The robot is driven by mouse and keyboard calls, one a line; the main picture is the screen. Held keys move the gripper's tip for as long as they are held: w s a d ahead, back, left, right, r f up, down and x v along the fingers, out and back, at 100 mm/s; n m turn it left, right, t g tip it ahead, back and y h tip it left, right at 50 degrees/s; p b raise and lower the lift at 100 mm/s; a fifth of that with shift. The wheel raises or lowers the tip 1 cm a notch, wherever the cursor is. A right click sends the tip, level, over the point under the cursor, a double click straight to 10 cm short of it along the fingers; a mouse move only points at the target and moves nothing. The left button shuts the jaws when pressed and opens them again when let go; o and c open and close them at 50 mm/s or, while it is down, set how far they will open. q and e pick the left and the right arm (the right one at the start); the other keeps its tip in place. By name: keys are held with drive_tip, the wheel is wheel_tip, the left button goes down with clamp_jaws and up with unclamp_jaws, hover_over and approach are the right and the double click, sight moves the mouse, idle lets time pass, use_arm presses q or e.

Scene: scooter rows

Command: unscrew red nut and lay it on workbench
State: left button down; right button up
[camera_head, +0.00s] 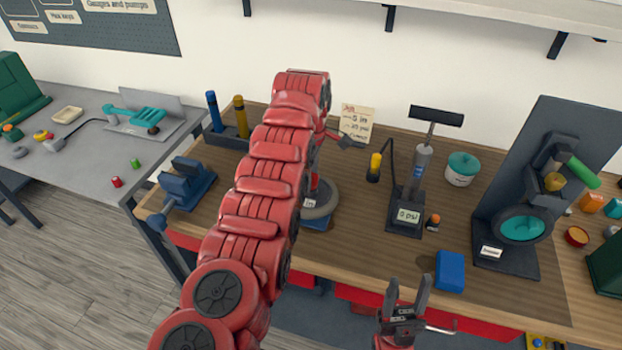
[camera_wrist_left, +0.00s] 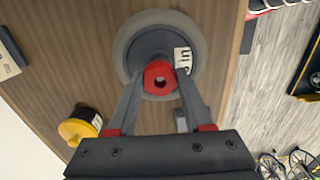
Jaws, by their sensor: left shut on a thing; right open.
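The red nut (camera_wrist_left: 159,76) shows in the left wrist view, a hexagon with a dark hole. It lies over the middle of a grey wheel (camera_wrist_left: 125,36) that carries a white label. My left gripper (camera_wrist_left: 160,88) is shut on the nut, one finger on each side. The wooden workbench (camera_head: 345,240) is under the wheel. My right gripper (camera_head: 408,291) is open and empty at the bench's front edge.
A pump with a gauge (camera_head: 408,215), a teal-lidded pot (camera_head: 462,168) and a blue block (camera_head: 450,271) stand right of the wheel. A blue vise (camera_head: 186,184) is at the left.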

use_arm(q)
drive_tip(key=n, duration=0.2)
drive_tip(key=shift+n, duration=0.3)
drive_tip(key=shift+c, duration=1.2)
unclamp_jaws()
drive_tip(key=shift+a, duration=0.1)
